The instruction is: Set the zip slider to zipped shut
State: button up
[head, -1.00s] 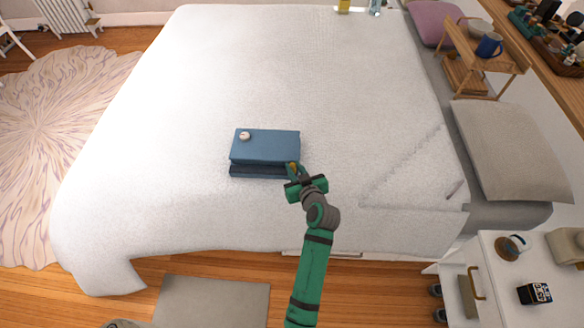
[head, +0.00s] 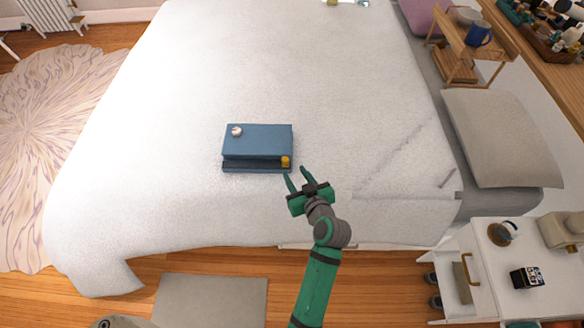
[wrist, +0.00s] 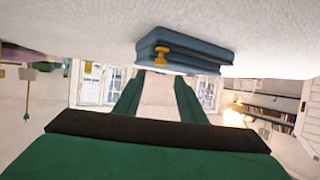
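A blue zip case (head: 257,138) lies on the white bed, with a dark band along its front side. The yellow zip slider (head: 285,161) is at the right end of that front side. The slider also shows in the wrist view (wrist: 161,54), on the blue case (wrist: 195,54). My green gripper (head: 297,180) is open and empty, just in front and right of the slider, apart from it. In the wrist view its two fingers (wrist: 158,95) stand spread, with the slider beyond their tips. I cannot tell whether the zip is fully closed.
A small round white item (head: 236,131) sits on top of the case at its left. The bed (head: 150,160) is clear around the case. A grey pillow (head: 500,138) lies to the right, and a white cart (head: 500,265) stands at the lower right.

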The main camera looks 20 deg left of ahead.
jog(key=shift+v, duration=1.1)
jog(key=shift+s+a, duration=0.1)
